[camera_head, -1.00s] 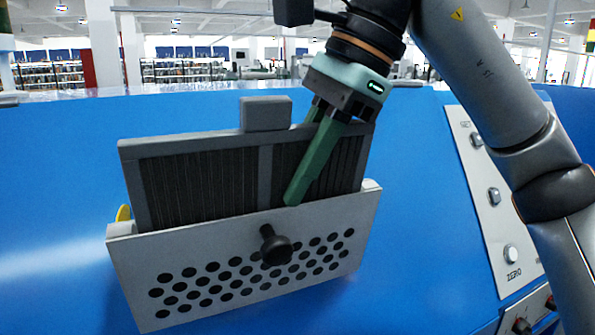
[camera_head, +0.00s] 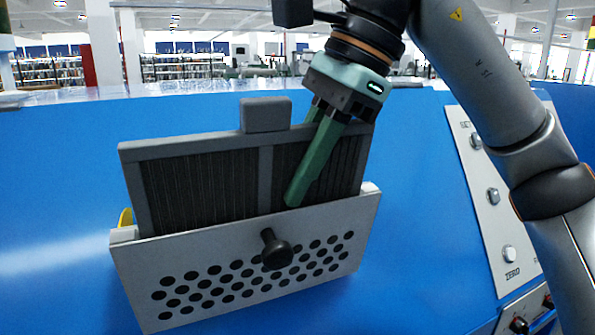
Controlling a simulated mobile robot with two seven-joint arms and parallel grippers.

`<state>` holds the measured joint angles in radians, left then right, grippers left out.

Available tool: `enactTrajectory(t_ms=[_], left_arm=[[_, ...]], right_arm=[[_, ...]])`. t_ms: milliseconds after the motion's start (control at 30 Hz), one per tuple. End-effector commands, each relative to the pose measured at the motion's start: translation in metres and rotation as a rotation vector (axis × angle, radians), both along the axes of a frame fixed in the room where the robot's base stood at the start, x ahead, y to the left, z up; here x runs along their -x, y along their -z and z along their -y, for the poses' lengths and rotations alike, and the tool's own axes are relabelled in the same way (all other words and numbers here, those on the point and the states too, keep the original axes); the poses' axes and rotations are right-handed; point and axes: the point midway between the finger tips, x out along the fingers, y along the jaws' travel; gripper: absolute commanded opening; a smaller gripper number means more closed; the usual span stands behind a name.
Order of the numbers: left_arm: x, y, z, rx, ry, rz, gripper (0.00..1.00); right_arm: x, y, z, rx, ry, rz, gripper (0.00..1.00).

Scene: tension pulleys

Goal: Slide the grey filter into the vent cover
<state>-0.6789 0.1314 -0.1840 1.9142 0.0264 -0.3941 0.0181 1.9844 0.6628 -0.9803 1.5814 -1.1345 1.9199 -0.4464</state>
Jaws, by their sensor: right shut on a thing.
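The grey filter (camera_head: 200,185) is a framed, pleated dark panel with a tab (camera_head: 266,115) on its top edge. It stands nearly upright, slightly tilted, its lower part hidden behind the front of the white vent cover (camera_head: 185,252). A large upper part sticks out above the cover. The cover has rows of round holes and a black knob (camera_head: 275,249). My right gripper (camera_head: 303,170) reaches down from the upper right and is shut on the filter's right part, one finger in front, the other mostly hidden behind. My left gripper is not in view.
A blue surface (camera_head: 60,200) surrounds the cover. A white control panel (camera_head: 490,190) with several buttons is on the right, partly behind my right arm. A yellow part (camera_head: 126,217) shows at the cover's left edge.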

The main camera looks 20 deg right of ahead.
Motion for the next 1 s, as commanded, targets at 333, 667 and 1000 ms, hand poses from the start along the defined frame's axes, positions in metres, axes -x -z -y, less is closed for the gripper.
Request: enactTrajectory(t_ms=[333, 667, 1000], left_arm=[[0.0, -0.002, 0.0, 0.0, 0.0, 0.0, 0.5], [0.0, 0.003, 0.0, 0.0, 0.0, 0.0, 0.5], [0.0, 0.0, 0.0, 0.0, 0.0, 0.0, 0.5]], right_arm=[[0.0, -0.001, 0.0, -0.003, 0.001, 0.002, 0.0], [-0.001, 0.007, 0.0, -0.003, 0.001, 0.002, 0.0], [-0.001, 0.006, 0.0, 0.0, 0.001, 0.0, 0.0]])
